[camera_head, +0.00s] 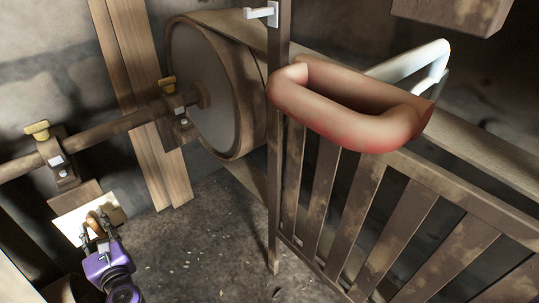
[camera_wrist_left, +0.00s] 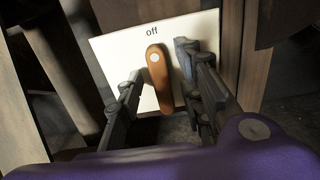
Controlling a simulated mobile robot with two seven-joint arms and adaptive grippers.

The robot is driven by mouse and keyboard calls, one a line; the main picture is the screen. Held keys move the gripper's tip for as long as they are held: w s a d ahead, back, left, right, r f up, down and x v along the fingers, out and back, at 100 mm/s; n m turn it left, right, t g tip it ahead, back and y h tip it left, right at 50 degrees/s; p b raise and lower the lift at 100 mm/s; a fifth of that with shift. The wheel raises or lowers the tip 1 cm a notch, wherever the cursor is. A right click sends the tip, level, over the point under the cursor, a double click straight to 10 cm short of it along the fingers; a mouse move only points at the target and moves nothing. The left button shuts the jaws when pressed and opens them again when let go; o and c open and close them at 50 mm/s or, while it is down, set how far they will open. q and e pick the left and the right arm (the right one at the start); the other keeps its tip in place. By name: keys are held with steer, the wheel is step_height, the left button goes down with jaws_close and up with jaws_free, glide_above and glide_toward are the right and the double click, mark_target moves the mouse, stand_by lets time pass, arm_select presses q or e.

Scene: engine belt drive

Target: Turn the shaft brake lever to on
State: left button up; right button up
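The shaft brake lever (camera_wrist_left: 159,85) is an orange-brown bar with a round bolt near its upper end. It stands nearly upright on a white plate (camera_wrist_left: 112,52), below the printed word "off". The plate (camera_head: 72,227) also shows at the lower left in the head view, with the lever partly hidden by my gripper. My left gripper (camera_wrist_left: 155,78) is open, with one dark finger on each side of the lever. A gap shows on the left side; contact on the right side is unclear. It also shows in the head view (camera_head: 97,233). My right gripper is not in view.
A shaft (camera_head: 110,128) with yellow-topped bearing blocks runs above the plate to a large pulley (camera_head: 205,85). A slatted gate (camera_head: 370,205) and a thick reddish loop (camera_head: 350,115) stand on the right. The floor (camera_head: 205,245) between is clear.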

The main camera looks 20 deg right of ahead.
arm_select(q)
steer(key=shift+w, duration=0.15)
steer(key=shift+c, duration=0.8)
jaws_close()
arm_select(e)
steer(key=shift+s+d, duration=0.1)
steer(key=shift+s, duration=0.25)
